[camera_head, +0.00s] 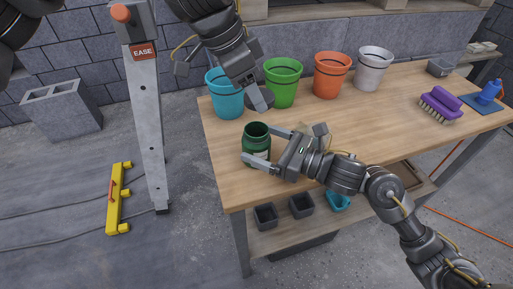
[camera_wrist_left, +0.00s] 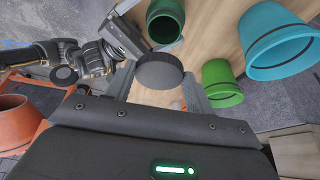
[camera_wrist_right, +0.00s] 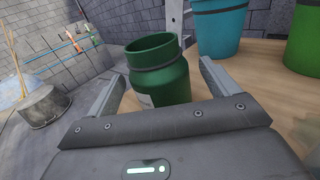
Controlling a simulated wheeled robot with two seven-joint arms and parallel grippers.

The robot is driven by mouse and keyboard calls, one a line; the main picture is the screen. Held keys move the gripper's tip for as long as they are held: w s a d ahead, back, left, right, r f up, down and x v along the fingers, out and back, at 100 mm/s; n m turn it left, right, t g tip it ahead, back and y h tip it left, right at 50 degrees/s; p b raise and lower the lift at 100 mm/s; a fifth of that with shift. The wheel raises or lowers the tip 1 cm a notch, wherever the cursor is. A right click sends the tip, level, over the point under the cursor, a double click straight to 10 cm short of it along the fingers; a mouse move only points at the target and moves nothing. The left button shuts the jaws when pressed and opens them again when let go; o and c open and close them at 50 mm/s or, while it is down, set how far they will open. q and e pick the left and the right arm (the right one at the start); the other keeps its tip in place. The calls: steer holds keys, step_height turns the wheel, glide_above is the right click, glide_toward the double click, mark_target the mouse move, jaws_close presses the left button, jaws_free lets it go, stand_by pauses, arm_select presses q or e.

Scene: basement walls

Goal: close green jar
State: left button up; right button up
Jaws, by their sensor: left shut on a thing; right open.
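The green jar (camera_head: 257,133) stands upright and open-topped near the left end of the table; it also shows in the left wrist view (camera_wrist_left: 165,18) and the right wrist view (camera_wrist_right: 160,72). My left gripper (camera_head: 262,100) is shut on a dark round lid (camera_wrist_left: 160,72), held above the table just behind the jar and apart from it. My right gripper (camera_head: 260,147) is open, with one finger on either side of the jar. In the right wrist view the jar is between the fingers (camera_wrist_right: 160,90); whether they touch it I cannot tell.
Cyan (camera_head: 223,97), green (camera_head: 283,84), orange (camera_head: 331,76) and white (camera_head: 373,70) pots stand along the table's back edge, close to my left gripper. A purple brush (camera_head: 441,106) and a blue bottle (camera_head: 488,92) are at the right. The table's middle right is clear.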

mark_target(251, 140)
steer(key=shift+x, duration=1.6)
steer(key=shift+c, duration=0.2)
steer(key=c, duration=1.4)
arm_select(q)
steer(key=shift+s+a+f, duration=0.1)
steer(key=shift+a+f, duration=0.05)
steer(key=shift+f, duration=1.15)
steer(key=shift+a+f, duration=0.1)
steer(key=shift+f, duration=1.15)
arm_select(e)
steer(key=shift+c, duration=0.2)
